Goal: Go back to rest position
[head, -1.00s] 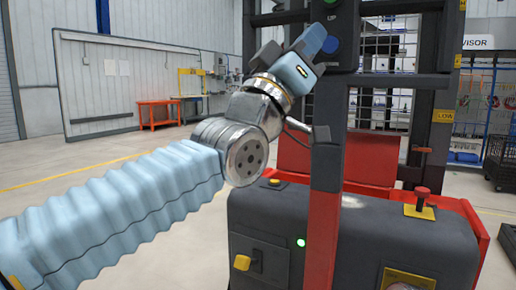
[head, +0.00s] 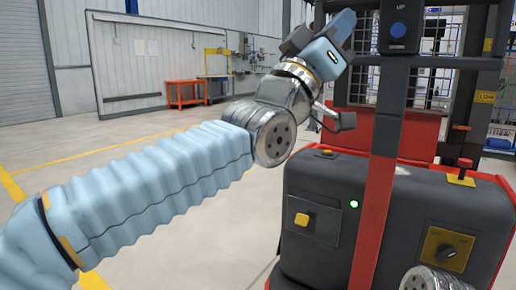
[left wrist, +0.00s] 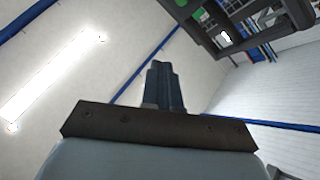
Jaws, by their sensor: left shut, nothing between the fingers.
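My left gripper (head: 343,24) is raised at the end of my light blue arm in the head view, pointing up and to the right. It is empty, in the air to the left of the dark box with a round blue button (head: 397,31). In the left wrist view its two dark fingers (left wrist: 163,84) are together with nothing between them. My right gripper is out of view; a metallic joint, seemingly of my right arm, shows at the bottom right.
A dark grey machine (head: 318,185) with a red and grey upright post (head: 375,215) stands close on the right. It has a yellow knob, a green light and a red button. Open floor (head: 190,255) lies to the left. An orange table (head: 186,83) stands far back.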

